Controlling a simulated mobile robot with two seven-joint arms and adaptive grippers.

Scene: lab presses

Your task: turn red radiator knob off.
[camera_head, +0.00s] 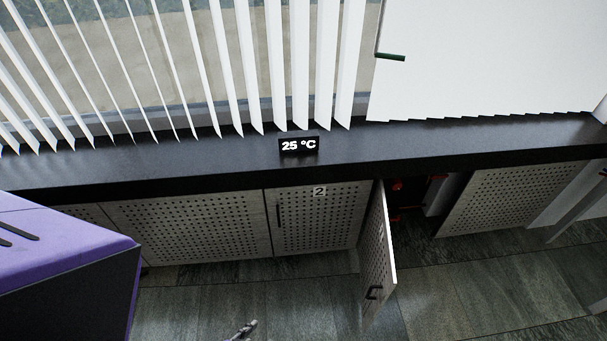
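A small red knob (398,184) shows in the dark opening under the black sill, just right of the open cabinet door. It is small and shadowed, so I cannot tell its setting. The perforated door (378,250) with a dark handle (373,293) stands swung out into the room. A small grey metal tip, which looks like part of my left gripper (243,330), shows at the bottom edge, well below and left of the knob. It touches nothing that I can see, and its opening is hidden. My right gripper is out of view.
The black sill (200,163) carries a "25 °C" display (298,146). Closed perforated panels (190,225) lie left of the door, another panel (510,195) right of the opening. A purple-and-black block (70,250) fills the lower left. Tiled floor (460,290) in front is clear.

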